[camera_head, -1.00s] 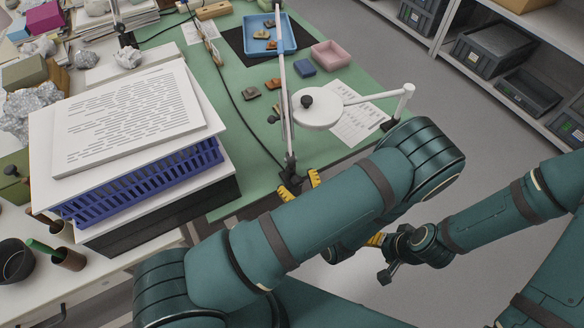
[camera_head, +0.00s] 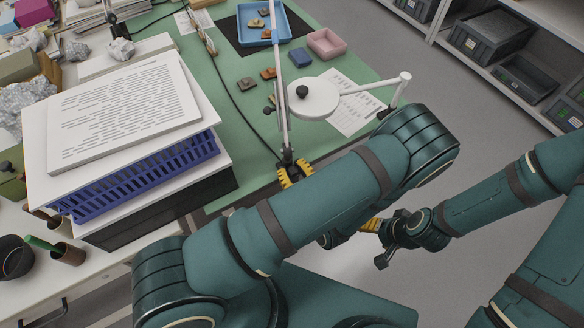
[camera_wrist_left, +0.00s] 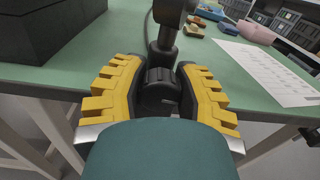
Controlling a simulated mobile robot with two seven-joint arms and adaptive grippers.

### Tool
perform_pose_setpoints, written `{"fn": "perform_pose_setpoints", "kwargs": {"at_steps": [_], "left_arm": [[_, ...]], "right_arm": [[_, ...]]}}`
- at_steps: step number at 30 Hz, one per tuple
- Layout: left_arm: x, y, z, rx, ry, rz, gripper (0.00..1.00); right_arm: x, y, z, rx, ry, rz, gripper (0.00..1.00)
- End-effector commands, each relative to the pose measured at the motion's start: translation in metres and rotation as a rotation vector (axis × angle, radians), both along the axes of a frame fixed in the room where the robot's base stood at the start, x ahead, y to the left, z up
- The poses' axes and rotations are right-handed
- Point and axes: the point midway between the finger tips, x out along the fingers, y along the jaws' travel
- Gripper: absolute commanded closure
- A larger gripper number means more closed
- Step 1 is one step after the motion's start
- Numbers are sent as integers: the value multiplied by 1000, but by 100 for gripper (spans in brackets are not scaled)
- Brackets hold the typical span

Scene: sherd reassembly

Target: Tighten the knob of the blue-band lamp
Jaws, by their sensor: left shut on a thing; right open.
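A lamp with a thin pale pole (camera_head: 282,75) stands at the near edge of the green table, with a dark clamp at its foot. The left wrist view shows its black foot (camera_wrist_left: 168,48) and, below it, a ridged black knob (camera_wrist_left: 159,92). I cannot make out a blue band. My left gripper (camera_head: 294,174) is at the clamp, its yellow fingers shut on the knob, one on each side. My right gripper (camera_head: 371,226) is open below and right of the left forearm, over the floor and apart from the lamp; the forearm partly hides it.
A white disc-headed lamp (camera_head: 314,98) hangs over the table right of the pole. A blue basket (camera_head: 140,178) with papers on top stands left. A blue tray (camera_head: 262,38), a pink box (camera_head: 327,43) and sherds lie farther back.

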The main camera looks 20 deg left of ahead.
Motion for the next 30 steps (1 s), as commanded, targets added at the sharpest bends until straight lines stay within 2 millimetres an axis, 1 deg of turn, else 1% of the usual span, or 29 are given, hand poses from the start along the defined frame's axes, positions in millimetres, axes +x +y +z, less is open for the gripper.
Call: {"fn": "perform_pose_setpoints", "kwargs": {"at_steps": [3,9,20,21,22,23,30], "left_arm": [[0,-1,2,69,91,-2,100],[0,0,1,152,196,0,100],[0,0,0,165,211,1,100],[0,0,0,165,211,1,53],[0,0,0,165,211,1,43],[0,0,0,165,211,1,34],[0,0,0,164,211,0,34]], "right_arm": [[-1,0,7,0,3,1,36],[-2,0,12,1,6,1,36],[-3,0,12,1,6,1,36],[-3,0,12,1,6,1,36],[-2,0,12,1,6,1,36],[-2,0,12,1,6,1,36],[-2,0,12,1,6,1,36]]}}
